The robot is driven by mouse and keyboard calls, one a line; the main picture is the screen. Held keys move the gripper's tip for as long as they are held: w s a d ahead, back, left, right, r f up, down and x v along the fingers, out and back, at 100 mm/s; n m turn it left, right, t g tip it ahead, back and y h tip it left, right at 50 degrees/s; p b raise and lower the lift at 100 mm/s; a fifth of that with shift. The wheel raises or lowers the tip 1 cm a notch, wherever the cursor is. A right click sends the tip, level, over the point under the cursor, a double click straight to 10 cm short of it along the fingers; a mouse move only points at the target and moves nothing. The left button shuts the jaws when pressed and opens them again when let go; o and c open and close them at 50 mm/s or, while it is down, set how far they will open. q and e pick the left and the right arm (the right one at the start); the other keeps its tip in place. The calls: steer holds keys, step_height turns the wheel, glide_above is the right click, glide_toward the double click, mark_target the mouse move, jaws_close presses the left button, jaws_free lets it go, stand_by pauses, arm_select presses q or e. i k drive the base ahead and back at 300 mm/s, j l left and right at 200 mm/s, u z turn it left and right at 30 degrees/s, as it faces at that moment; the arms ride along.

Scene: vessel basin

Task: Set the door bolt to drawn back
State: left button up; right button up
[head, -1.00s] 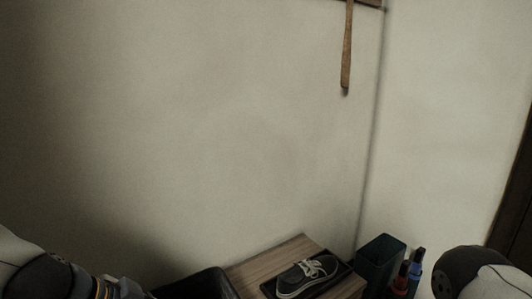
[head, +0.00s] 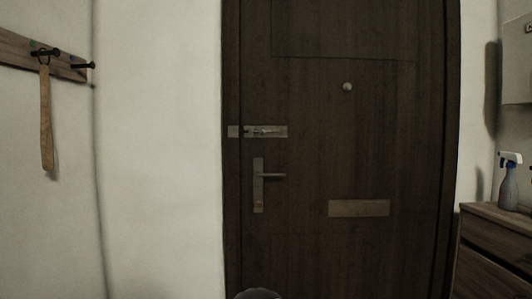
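The dark wooden door (head: 330,110) stands in the middle of the head view and looks closed. The door bolt (head: 265,131) is a small metal plate with a bar, at the door's left edge above the handle. Its keeper (head: 233,131) sits on the frame just left of it. The bolt's exact position is too small to tell. The lever handle (head: 270,176) on its upright plate is below. Neither of my grippers shows in the head view.
A coat rack (head: 30,55) with a hanging strap (head: 46,118) is on the left wall. A wooden cabinet (head: 500,235) with a spray bottle (head: 510,182) stands at the right. A letter plate (head: 358,208) is low on the door. Bare wall lies left of the door.

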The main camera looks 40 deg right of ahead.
mark_target(262, 131)
steer(key=z, duration=1.3)
